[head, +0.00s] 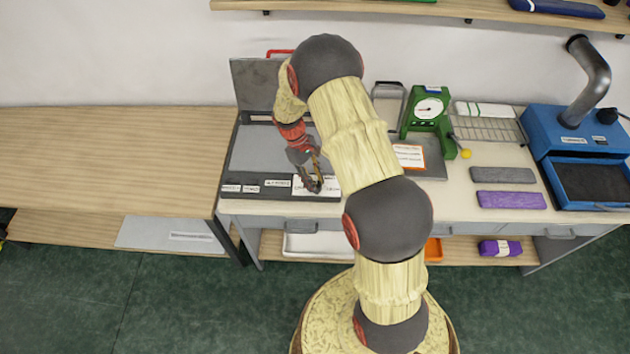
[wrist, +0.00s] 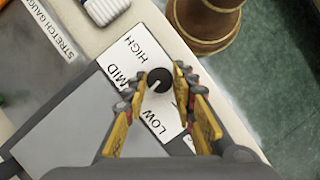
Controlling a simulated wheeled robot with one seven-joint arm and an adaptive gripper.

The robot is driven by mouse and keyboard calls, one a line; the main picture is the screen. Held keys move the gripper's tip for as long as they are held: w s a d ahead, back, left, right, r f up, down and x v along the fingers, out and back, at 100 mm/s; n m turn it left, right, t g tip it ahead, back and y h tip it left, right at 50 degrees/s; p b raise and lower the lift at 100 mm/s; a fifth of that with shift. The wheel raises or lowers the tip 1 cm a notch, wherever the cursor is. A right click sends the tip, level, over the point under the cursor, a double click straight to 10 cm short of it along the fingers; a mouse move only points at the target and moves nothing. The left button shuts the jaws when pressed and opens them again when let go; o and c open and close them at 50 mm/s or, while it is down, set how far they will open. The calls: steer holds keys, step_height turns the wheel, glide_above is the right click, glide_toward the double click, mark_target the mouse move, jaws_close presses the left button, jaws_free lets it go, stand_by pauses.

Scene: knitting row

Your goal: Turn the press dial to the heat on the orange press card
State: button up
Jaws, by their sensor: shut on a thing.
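The press (head: 270,150) is a flat grey plate with its lid (head: 255,84) raised, left of my arm in the head view. Its dial (wrist: 159,80) is a small black knob on a white label plate (wrist: 133,52) marked HIGH, MID and LOW. A short white mark on the dial points to the lower left in the wrist view, roughly between MID and LOW. My gripper (wrist: 160,75) is shut on the dial, a finger on either side. The orange-bordered press card (head: 408,156) lies right of my arm in the head view; its writing is too small to read.
A green gauge stand (head: 429,110) stands behind the card. A bare wooden table (head: 110,155) is on the left.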

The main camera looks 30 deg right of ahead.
steer(key=m+y, duration=0.1)
steer(key=m, duration=0.1)
steer(key=m+y, duration=0.1)
steer(key=m, duration=0.2)
steer(key=shift+d+m, duration=0.2)
steer(key=shift+m, duration=0.1)
steer(key=m+y, duration=0.1)
steer(key=m, duration=0.3)
steer(key=shift+d+t+y+p, duration=0.1)
steer(key=shift+t+y+p, duration=0.2)
steer(key=shift+y+p, duration=0.1)
steer(key=m+t+y, duration=0.1)
steer(key=m, duration=0.4)
steer(key=shift+s+d+r, duration=0.1)
steer(key=m+t, duration=0.1)
steer(key=m, duration=0.1)
steer(key=m+y+p, duration=0.1)
steer(key=m, duration=0.2)
steer(key=shift+s+t, duration=0.1)
steer(key=shift+t, duration=0.3)
steer(key=o, duration=1.1)
steer(key=shift+o, duration=0.2)
steer(key=s+v, duration=0.1)
steer(key=v, duration=1)
steer(key=shift+w+d+r, duration=0.35)
steer(key=shift+w, duration=0.1)
